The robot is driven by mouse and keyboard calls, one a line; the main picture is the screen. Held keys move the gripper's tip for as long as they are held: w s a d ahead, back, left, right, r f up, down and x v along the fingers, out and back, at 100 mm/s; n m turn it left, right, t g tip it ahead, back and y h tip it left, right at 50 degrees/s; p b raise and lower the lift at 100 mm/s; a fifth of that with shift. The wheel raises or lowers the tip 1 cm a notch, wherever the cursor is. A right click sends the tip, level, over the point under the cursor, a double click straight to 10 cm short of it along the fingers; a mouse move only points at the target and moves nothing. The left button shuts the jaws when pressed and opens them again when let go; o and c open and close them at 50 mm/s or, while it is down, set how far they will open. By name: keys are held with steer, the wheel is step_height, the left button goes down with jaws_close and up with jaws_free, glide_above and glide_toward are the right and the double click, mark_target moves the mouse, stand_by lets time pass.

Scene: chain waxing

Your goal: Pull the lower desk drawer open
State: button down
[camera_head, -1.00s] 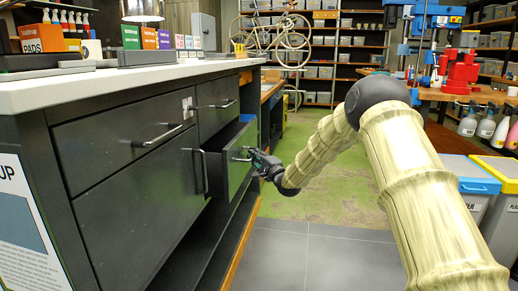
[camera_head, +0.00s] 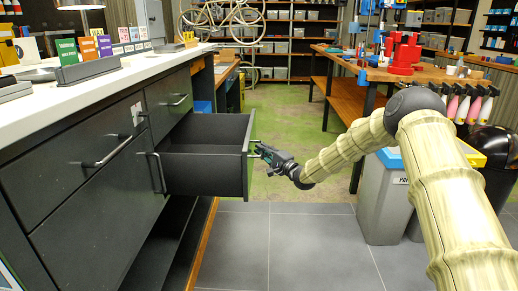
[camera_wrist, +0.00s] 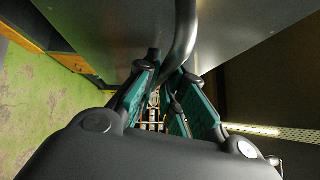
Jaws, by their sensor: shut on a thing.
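The lower desk drawer (camera_head: 205,172) is a dark grey box that stands well out of the desk front, and I see into its empty-looking inside. My gripper (camera_head: 263,151) is at the drawer's front face, shut on its metal bar handle (camera_head: 251,153). In the wrist view the curved handle (camera_wrist: 183,40) passes between the teal-padded fingers of my gripper (camera_wrist: 170,90), with the drawer front (camera_wrist: 240,30) behind it. The exact contact of the pads on the bar is partly hidden.
The desk (camera_head: 80,185) has other shut drawers and a cupboard door with bar handles. Grey bins (camera_head: 385,200) stand to the right, near my arm. A workbench (camera_head: 405,72) is behind them. The tiled floor (camera_head: 290,240) before the drawer is clear.

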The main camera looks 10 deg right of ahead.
steer(key=shift+f, duration=0.15)
steer(key=c, duration=1.5)
jaws_free()
steer(key=shift+d, duration=0.1)
steer(key=shift+s, duration=0.15)
steer(key=v, duration=1.1)
steer(key=shift+s+d, duration=0.2)
steer(key=shift+s, duration=0.15)
